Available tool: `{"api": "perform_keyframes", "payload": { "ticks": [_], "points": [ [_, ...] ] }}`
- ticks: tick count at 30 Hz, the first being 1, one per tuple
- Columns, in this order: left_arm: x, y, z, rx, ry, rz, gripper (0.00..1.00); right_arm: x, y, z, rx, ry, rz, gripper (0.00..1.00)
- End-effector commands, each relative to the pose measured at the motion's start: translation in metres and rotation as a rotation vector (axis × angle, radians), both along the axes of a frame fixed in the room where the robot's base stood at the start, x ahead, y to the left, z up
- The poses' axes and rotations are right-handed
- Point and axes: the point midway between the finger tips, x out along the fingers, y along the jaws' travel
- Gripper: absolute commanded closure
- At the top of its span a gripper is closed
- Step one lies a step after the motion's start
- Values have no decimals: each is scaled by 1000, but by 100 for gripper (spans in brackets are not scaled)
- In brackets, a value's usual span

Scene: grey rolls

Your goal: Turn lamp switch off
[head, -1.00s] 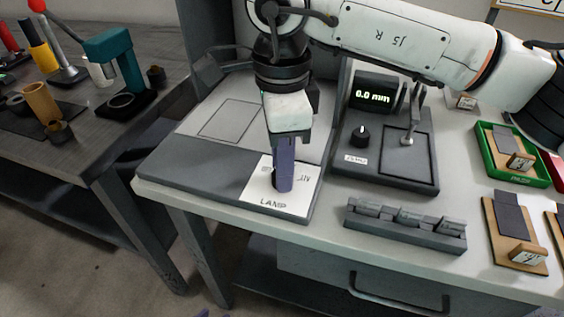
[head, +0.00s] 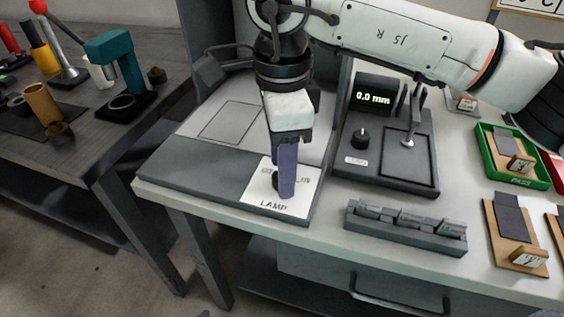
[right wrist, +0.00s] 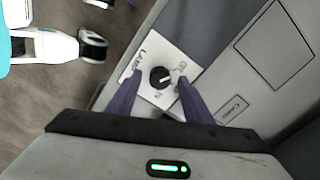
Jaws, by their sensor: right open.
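The lamp switch is a round black knob with a white pointer line (right wrist: 161,78) on a white plate (head: 256,194) marked LAMP, OFF and ON. The plate is at the front right of a grey panel. In the right wrist view the pointer line runs towards the right side of the plate; I cannot tell which label it meets. My right gripper (head: 286,192) points down over the plate and hides most of the knob in the head view. Its two purple fingers are open, one on each side of the knob, with gaps visible in the right wrist view. My left gripper is not in view.
Right of the panel stands a grey gauge box (head: 386,165) with a small dial and a display reading 0.0 mm. A grey block holder (head: 405,230) lies in front of it. A green tray (head: 521,175) is farther right. Another dark bench stands left.

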Motion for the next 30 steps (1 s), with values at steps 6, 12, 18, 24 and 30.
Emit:
{"api": "perform_keyframes", "payload": {
  "ticks": [6, 12, 18, 24, 30],
  "points": [
    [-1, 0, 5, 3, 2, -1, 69, 1, 1, 37, 2, -5, 0, 53],
    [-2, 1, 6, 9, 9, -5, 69, 1, 1, 76, 2, -5, 0, 53],
    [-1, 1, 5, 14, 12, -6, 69, 0, 1, 97, 2, -3, 0, 53],
    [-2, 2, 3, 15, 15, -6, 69, 0, 0, 101, 1, -2, 1, 53],
    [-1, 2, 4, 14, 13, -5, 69, 0, 0, 101, 1, -2, 1, 53]
  ]
}}
